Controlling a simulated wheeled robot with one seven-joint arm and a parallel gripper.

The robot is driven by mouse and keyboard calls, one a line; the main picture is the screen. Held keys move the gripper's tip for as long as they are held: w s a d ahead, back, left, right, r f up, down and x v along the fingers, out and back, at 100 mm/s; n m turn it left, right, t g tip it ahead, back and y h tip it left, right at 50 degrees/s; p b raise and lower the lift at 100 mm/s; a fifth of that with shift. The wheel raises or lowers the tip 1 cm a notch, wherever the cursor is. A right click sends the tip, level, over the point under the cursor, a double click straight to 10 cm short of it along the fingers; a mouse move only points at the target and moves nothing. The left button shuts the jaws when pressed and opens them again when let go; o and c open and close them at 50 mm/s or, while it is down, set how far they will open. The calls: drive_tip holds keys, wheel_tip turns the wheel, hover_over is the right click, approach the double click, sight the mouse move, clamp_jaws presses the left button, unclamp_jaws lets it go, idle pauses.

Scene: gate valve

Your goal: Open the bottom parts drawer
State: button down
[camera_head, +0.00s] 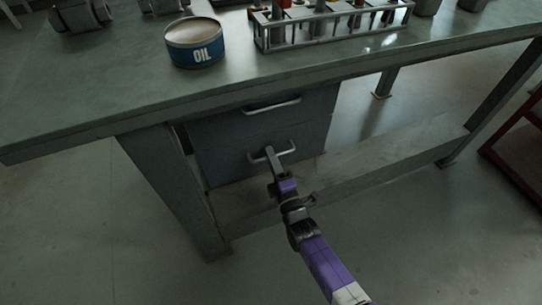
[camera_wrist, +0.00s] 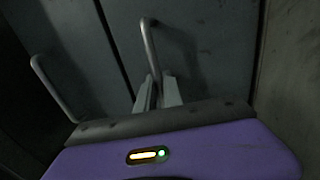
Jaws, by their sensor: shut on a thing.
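The bottom parts drawer (camera_head: 228,163) is the lower dark grey front under the workbench, and it also shows in the wrist view (camera_wrist: 205,50). Its bar handle (camera_head: 286,151) has my gripper (camera_head: 270,153) at it. In the wrist view the two fingers of my gripper (camera_wrist: 158,92) are shut on this handle (camera_wrist: 149,40), which rises from between them. The drawer looks about level with the top drawer (camera_head: 245,121); a small gap is hard to tell. The top drawer's handle (camera_wrist: 50,88) is free, left of my gripper in the wrist view.
The workbench top (camera_head: 120,75) overhangs the drawers, with a leg (camera_head: 175,185) to their left. A low shelf board (camera_head: 385,157) runs at the right. An oil tin (camera_head: 195,45) and a metal rack (camera_head: 330,30) stand on top. Floor in front is open; a red frame (camera_head: 515,150) stands far right.

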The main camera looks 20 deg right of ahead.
drive_tip(key=shift+s, duration=0.1)
drive_tip(key=s+p, duration=0.5)
drive_tip(key=s, duration=2.3)
drive_tip(key=shift+s+p, duration=0.15)
drive_tip(key=shift+p, duration=0.15)
drive_tip(key=c, duration=1.8)
unclamp_jaws()
drive_tip(key=shift+o, duration=0.2)
drive_tip(key=s+f, duration=0.1)
drive_tip(key=s, duration=0.6)
drive_tip(key=shift+s+f+p, duration=0.3)
drive_tip(key=shift+s+p, duration=0.05)
